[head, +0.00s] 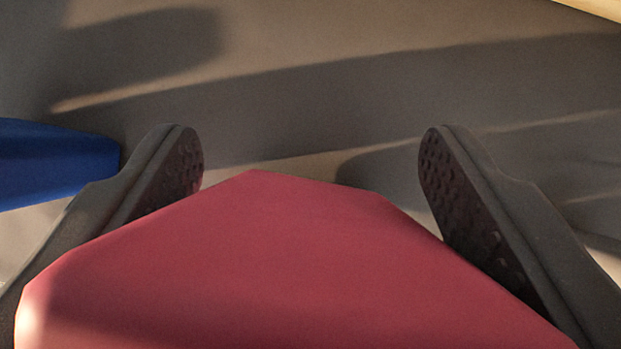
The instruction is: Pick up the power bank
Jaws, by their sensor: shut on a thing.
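My gripper (309,152) shows in the head view, with one dark, studded finger on each side of a large red thing (285,265). It is shut on this red thing, whose smooth, faceted body fills the lower middle of the picture and runs out of the bottom edge. The red thing shows no ports or markings, so I cannot tell from its look alone whether it is the power bank. The fingertips reach a little past its far end. Its underside is hidden, so I cannot tell whether it touches the surface below.
A blue thing (55,163) lies at the left edge, close to the left finger and cut off by the frame. A pale yellowish edge (597,8) shows at the top right. The grey-beige surface (300,60) beyond the fingers is bare, crossed by long shadows.

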